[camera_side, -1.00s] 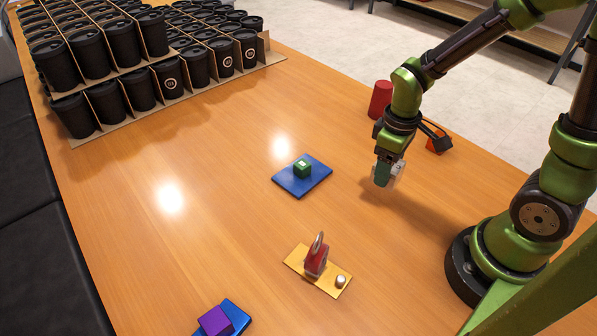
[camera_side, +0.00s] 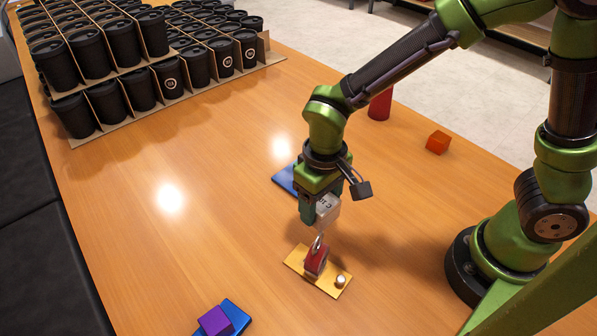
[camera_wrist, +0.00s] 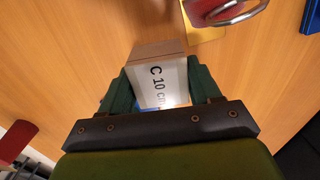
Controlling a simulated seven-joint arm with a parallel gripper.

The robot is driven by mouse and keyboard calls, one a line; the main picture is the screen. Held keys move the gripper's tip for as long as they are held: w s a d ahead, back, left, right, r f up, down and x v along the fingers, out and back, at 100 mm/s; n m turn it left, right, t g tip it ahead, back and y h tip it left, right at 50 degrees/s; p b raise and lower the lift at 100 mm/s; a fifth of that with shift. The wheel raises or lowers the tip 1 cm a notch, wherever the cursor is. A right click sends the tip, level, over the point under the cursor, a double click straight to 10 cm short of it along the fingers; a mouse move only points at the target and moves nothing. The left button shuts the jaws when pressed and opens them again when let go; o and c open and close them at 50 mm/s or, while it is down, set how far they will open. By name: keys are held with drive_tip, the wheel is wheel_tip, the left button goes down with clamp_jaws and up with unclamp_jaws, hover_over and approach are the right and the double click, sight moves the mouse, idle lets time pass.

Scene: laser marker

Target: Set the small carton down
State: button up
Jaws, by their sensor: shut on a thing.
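The small carton is a pale box (camera_side: 327,207) with black lettering. In the wrist view its face (camera_wrist: 160,78) reads "C 10 cm". My gripper (camera_side: 319,212) is shut on it, with a dark green finger on each side. It holds the carton above the table, just behind the yellow plate (camera_side: 295,261). The plate carries a red block with a metal loop (camera_side: 316,262) and a small pale knob (camera_side: 340,281). Whether the carton touches the loop is unclear in the side view; in the wrist view they look apart.
A blue mat (camera_side: 284,180) lies behind my gripper, partly hidden. A purple cube (camera_side: 215,321) sits on another blue mat (camera_side: 237,315) at the front. A red cylinder (camera_side: 380,105) and an orange cube (camera_side: 438,142) stand toward the back right. Black cups (camera_side: 70,118) fill cardboard trays at back left.

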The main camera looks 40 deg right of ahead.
drive_tip(key=shift+w+a, duration=0.1)
drive_tip(key=shift+w, duration=0.15)
drive_tip(key=shift+m, duration=0.3)
drive_tip(key=w+a, duration=0.2)
drive_tip(key=w, duration=0.2)
drive_tip(key=w+a+f, duration=0.1)
drive_tip(key=w+a, duration=0.2)
drive_tip(key=w, duration=0.2)
drive_tip(key=w+a, duration=0.3)
drive_tip(key=w, duration=0.1)
drive_tip(key=shift+w+f, duration=0.2)
drive_tip(key=shift+f, duration=1.75)
drive_tip(key=shift+f, duration=0.15)
drive_tip(key=o, duration=1.1)
